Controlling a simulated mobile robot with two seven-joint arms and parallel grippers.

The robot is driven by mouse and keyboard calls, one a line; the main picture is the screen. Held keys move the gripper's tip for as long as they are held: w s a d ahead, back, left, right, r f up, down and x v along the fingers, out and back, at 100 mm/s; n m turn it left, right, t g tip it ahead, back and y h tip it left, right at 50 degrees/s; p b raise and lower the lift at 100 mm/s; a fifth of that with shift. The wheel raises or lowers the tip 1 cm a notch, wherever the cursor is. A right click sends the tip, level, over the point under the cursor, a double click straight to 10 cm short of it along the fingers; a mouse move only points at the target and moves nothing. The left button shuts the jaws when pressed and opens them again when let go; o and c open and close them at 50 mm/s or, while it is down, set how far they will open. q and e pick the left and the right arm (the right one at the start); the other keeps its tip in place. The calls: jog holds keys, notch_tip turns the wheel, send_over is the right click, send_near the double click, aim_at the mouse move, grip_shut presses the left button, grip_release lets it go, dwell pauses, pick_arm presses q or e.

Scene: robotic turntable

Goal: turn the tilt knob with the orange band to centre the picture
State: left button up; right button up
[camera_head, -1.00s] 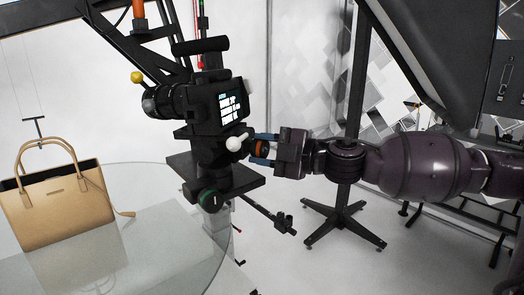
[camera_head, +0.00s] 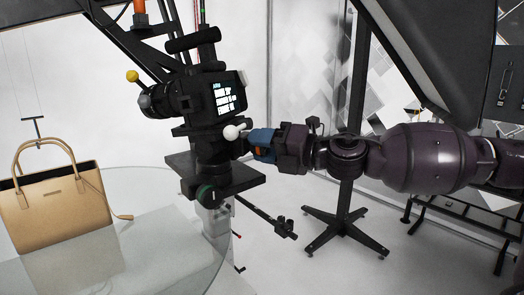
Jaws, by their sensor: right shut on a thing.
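The camera (camera_head: 195,97) sits on a black geared head (camera_head: 213,150) at the centre of the head view, its small screen (camera_head: 228,95) lit with white text. The tilt knob with the orange band (camera_head: 260,153) sticks out to the right of the head, mostly hidden by blue fingers. My right gripper (camera_head: 262,143) comes in from the right and is shut on this knob. My left gripper is not in view.
A tan handbag (camera_head: 55,208) stands on the round glass turntable (camera_head: 170,235) at the left. A yellow ball knob (camera_head: 132,76) is beside the lens. A black stand (camera_head: 345,232) and a large dark panel (camera_head: 440,50) are at the right.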

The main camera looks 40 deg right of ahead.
jog(key=n+b, duration=0.1)
jog(key=n, duration=0.3)
jog(key=shift+n+b, duration=0.3)
jog(key=shift+n, duration=0.5)
jog(key=o, duration=0.9)
jog(key=shift+s+d, duration=0.1)
jog(key=shift+s, duration=0.05)
